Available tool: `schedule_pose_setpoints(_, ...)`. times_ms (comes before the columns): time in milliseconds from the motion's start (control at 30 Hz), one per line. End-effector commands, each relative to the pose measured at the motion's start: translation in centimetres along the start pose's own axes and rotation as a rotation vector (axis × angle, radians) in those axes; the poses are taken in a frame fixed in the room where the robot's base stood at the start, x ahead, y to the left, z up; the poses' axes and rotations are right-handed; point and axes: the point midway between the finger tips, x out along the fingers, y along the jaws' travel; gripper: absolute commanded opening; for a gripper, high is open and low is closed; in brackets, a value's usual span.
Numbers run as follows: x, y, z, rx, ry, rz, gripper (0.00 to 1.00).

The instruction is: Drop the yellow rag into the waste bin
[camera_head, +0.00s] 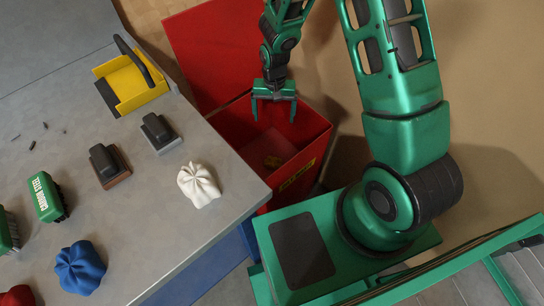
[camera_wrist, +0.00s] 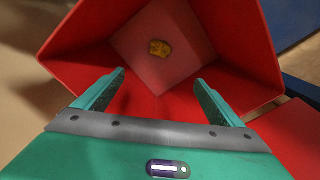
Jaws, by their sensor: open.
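The yellow rag (camera_wrist: 159,47) lies on the floor of the red waste bin (camera_wrist: 258,50), seen from above in the wrist view. The bin's red lid (camera_head: 205,50) stands open. My gripper (camera_head: 273,115) hangs over the bin's opening, apart from the rag. In the wrist view my gripper's fingers (camera_wrist: 158,88) are spread wide with nothing between them.
A grey table (camera_head: 170,225) stands left of the bin. It bears a white rag (camera_head: 199,185), a blue rag (camera_head: 79,268), a red rag (camera_head: 17,296), brushes with green (camera_head: 46,197) and dark (camera_head: 109,164) tops, and a yellow dustpan (camera_head: 130,83). Dark bits lie on the table.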

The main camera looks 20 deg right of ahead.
Motion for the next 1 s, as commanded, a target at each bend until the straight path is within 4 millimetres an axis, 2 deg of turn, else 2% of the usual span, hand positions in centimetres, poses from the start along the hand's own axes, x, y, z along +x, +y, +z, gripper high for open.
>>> schedule_pose_setpoints(300, -5.8, -0.1, -0.3, 0.0, 0.004, -0.002, 0.9)
schedule_pose_setpoints(500, -8.3, -0.2, -0.4, 0.0, 0.002, -0.002, 0.9)
schedule_pose_setpoints(700, -9.2, -0.2, -0.4, 0.0, 0.001, -0.001, 0.9)
schedule_pose_setpoints(1000, -9.2, -0.1, -0.3, 0.0, 0.0, 0.0, 0.9)
